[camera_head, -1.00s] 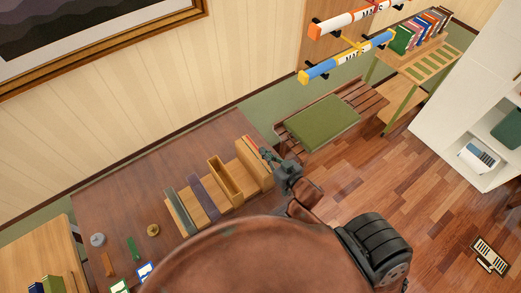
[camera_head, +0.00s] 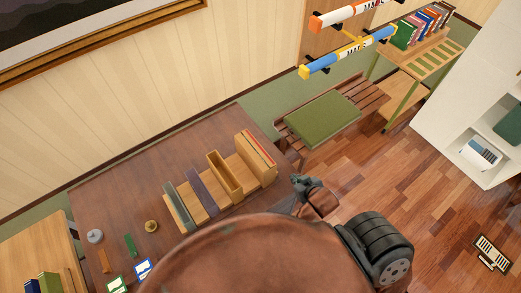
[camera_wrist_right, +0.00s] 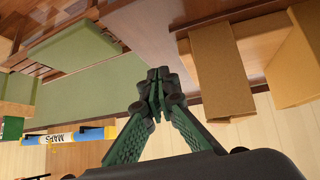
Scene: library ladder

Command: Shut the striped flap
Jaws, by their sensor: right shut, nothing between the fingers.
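A wooden rack (camera_head: 212,203) stands on the brown desk. It holds a grey-green slab (camera_head: 178,207), a purple slab (camera_head: 202,194), an open-topped tan box (camera_head: 224,177) and a taller tan box (camera_head: 254,160) with a red strip along its top. Stripes are too small to make out, so I cannot tell which part is the striped flap. My right gripper (camera_head: 299,181) is shut and empty, right of the taller box and apart from it. In the wrist view the closed green fingers (camera_wrist_right: 156,92) point up beside tan blocks (camera_wrist_right: 222,72). My left gripper is out of view.
A bench with a green cushion (camera_head: 322,120) stands beyond the desk (camera_head: 105,200). Blue and orange map tubes (camera_head: 350,54) hang on the wall above it. A white shelf (camera_head: 455,95) is at right. Open wood floor (camera_head: 380,165) lies right of my gripper.

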